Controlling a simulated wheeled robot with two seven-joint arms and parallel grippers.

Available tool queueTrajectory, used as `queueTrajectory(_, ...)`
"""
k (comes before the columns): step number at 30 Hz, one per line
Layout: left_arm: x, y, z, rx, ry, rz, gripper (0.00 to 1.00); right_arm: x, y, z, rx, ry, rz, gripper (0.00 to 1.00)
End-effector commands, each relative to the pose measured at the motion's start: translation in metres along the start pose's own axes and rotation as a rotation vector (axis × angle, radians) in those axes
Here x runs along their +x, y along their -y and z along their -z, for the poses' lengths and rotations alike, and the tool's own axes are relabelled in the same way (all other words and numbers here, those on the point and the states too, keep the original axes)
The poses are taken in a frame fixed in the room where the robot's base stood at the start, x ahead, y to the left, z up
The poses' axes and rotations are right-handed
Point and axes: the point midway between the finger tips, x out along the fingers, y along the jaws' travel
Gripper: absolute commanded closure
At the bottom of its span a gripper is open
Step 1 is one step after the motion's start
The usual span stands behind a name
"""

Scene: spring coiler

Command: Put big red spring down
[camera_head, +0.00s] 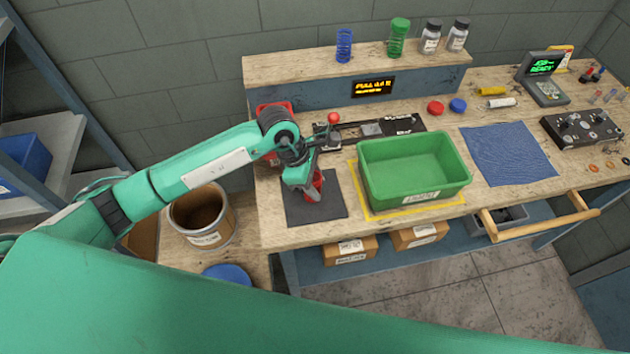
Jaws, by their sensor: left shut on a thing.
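My left gripper (303,181) is over the dark square mat (326,211) at the left end of the workbench. It is shut on the big red spring (314,189), which stands roughly upright at the mat and is partly hidden by the gripper. I cannot tell whether the spring touches the mat. My right gripper is not in view.
A green bin (413,194) stands on a yellow-framed area right of the mat. Behind are a red-knobbed device (333,118) and a shelf (290,68) with a blue spring (344,45) and a green spring (398,36). A blue cloth (508,154) lies further right.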

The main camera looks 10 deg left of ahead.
Motion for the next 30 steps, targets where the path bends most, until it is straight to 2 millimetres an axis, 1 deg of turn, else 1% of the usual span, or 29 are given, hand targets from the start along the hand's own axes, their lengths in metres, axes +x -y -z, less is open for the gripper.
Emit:
queueTrajectory(3,0.004,0.0,0.002,0.0,0.0,-0.001,0.9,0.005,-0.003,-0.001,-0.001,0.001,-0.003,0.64)
queueTrajectory(4,0.003,0.0,0.001,0.0,0.0,0.0,0.59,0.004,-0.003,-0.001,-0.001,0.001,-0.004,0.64)
queueTrajectory(6,0.002,0.0,0.001,0.0,0.0,0.0,0.45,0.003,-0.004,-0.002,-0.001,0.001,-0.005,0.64)
queueTrajectory(7,0.002,0.0,0.001,0.0,0.0,0.0,0.41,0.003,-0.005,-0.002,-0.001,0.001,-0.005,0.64)
queueTrajectory(15,0.002,0.0,0.001,0.0,0.0,0.0,0.41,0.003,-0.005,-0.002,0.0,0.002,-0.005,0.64)
queueTrajectory(19,-0.003,0.0,-0.001,0.0,0.0,0.0,0.41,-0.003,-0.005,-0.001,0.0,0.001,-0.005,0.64)
queueTrajectory(20,-0.005,-0.001,0.001,0.0,0.0,-0.003,0.41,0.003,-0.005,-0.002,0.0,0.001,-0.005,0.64)
queueTrajectory(23,-0.022,-0.002,0.002,0.002,-0.001,-0.006,0.41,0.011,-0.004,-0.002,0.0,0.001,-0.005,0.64)
queueTrajectory(30,-0.075,-0.001,0.002,0.002,-0.001,-0.006,0.41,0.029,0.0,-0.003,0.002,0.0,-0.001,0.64)
